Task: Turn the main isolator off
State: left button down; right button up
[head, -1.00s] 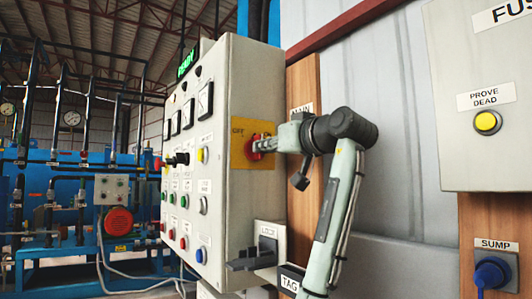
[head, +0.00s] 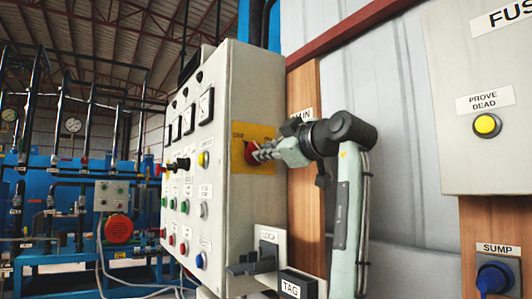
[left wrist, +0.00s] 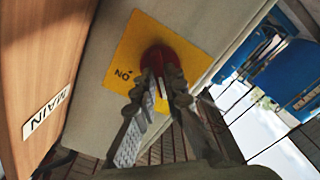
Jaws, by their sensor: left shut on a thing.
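The main isolator is a red rotary handle (head: 249,153) on a yellow plate (head: 258,131), on the side of a pale grey control cabinet (head: 241,85). My left gripper (head: 257,153) is shut on the red handle, its fingers on either side of it. In the left wrist view the red handle (left wrist: 158,57) sits between the fingertips (left wrist: 164,82), over the yellow plate (left wrist: 122,50) with an ON mark visible. The OFF mark shows at the plate's left in the head view. The handle's exact angle is partly hidden by the fingers. My right gripper is not in view.
A LOCK box (head: 268,248) and a TAG box (head: 297,284) are below the isolator.

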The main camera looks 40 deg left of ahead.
pick_arm(q)
jog(key=shift+n, duration=0.3)
jog(key=c, duration=1.6)
grip_release()
jog(key=v, duration=1.2)
jog(key=shift+s, duration=0.1)
